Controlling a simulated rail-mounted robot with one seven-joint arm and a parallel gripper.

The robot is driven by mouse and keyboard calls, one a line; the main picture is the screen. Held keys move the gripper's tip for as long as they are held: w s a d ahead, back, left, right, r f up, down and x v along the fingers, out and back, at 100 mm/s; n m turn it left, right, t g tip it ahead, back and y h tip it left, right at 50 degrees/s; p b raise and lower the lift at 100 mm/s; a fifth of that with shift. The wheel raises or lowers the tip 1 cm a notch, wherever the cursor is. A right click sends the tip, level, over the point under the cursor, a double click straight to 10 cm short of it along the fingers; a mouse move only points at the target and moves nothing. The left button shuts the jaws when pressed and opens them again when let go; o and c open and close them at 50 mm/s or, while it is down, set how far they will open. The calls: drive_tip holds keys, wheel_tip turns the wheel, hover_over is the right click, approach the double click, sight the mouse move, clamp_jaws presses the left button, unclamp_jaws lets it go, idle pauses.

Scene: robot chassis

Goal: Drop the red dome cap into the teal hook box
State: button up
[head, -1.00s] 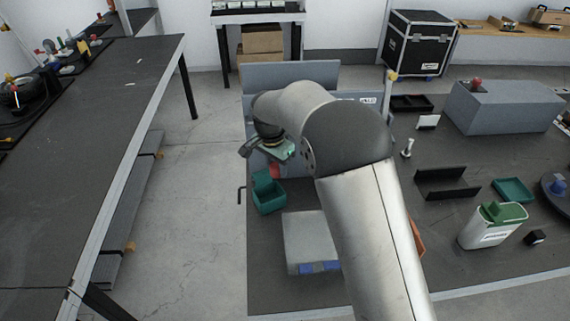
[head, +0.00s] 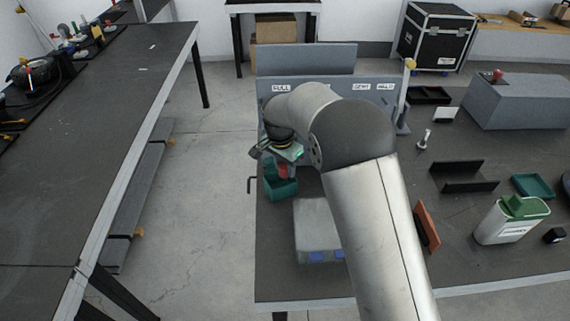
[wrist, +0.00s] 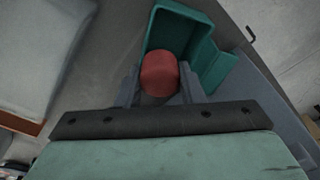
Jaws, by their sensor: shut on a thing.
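The red dome cap (wrist: 159,74) is held between the fingers of my gripper (wrist: 158,86) in the wrist view. In the head view the cap (head: 283,171) shows as a small red patch under my gripper (head: 281,160). The teal hook box (wrist: 207,60) is open-topped and lies just beyond the cap in the wrist view, with the cap overlapping its opening. In the head view the box (head: 281,190) stands at the left edge of the table, directly below the cap. I cannot tell whether the cap is above the rim or inside it.
A grey-white block with blue patches (head: 317,228) stands right of the box. A grey labelled panel (head: 341,88) rises behind my gripper. An orange plate (head: 428,226), a black bracket (head: 463,177) and a green-lidded container (head: 507,224) are further right. Open floor lies left of the table.

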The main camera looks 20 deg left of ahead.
drive_tip(key=o, duration=1)
drive_tip(key=shift+o, duration=0.2)
wheel_tip(320, 180, up, 17)
drive_tip(key=s+b, duration=0.1)
drive_tip(key=s, duration=0.1)
drive_tip(key=shift+a+r, duration=0.15)
drive_tip(key=shift+a, duration=0.3)
